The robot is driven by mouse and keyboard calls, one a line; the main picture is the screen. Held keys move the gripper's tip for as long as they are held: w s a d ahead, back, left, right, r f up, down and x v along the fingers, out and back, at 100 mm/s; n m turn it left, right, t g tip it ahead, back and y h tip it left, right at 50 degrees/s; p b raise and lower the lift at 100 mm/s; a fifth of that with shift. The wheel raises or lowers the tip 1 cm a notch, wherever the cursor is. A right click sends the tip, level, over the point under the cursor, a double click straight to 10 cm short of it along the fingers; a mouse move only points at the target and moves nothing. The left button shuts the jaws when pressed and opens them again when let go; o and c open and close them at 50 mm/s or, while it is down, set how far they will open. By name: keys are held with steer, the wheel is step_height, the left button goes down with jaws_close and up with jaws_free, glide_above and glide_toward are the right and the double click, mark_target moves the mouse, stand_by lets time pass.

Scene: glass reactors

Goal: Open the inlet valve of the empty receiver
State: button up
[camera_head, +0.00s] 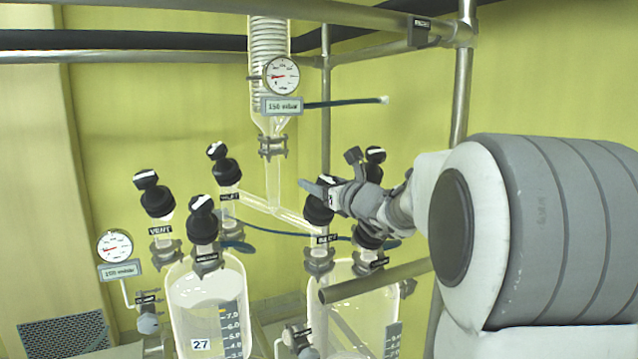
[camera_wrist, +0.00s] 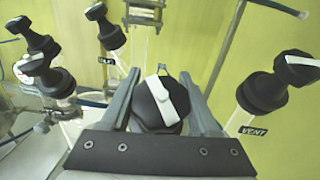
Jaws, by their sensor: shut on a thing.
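The right receiver (camera_head: 365,285) is a clear glass vessel, partly hidden by a metal bar and cropped at the bottom; its fill level is hard to tell. Its inlet valve (camera_head: 317,211) has a black knob above an INLET label. My gripper (camera_head: 331,183) reaches in from the right and is shut on this knob. In the wrist view, the knob (camera_wrist: 170,122) with a white stripe sits between the two fingers of my gripper (camera_wrist: 160,84). The stripe runs roughly lengthwise between the fingers, slightly tilted. The left receiver (camera_head: 178,325), marked 27, holds pale contents.
The left receiver's black valves, including its vent valve (camera_head: 155,197) and inlet valve (camera_head: 226,168), stand to the left. A right vent valve (camera_wrist: 264,90) is close beside my gripper. A condenser (camera_head: 268,60) with a gauge (camera_head: 282,75) hangs above. Metal bars (camera_head: 375,281) cross nearby.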

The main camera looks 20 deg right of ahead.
steer(key=shift+c, duration=1.3)
steer(key=shift+n+y, duration=0.5)
steer(key=shift+a+n+g+y+p, duration=0.2)
steer(key=shift+n+y+p, duration=0.2)
steer(key=shift+n+y, duration=0.2)
steer(key=shift+a+n+g+y+p, duration=0.1)
steer(key=shift+n+g+y+p, duration=0.1)
steer(key=shift+n+y+p, duration=0.3)
steer(key=shift+s+a+f+n+g+y+p, duration=0.2)
steer(key=shift+n+g+y, duration=0.25)
steer(key=shift+n+y, duration=0.3)
steer(key=shift+w+a+r+n+g+y+p, duration=0.15)
steer(key=shift+n+g+y+p, duration=0.25)
steer(key=shift+n, duration=0.5)
steer(key=shift+s+a+f+n+g+y+p, duration=0.1)
steer(key=shift+s+n+g+y+p, duration=0.05)
steer(key=shift+n+g+y, duration=0.55)
steer(key=shift+n+y, duration=0.25)
steer(key=shift+n, duration=0.1)
steer(key=o, duration=1.4)
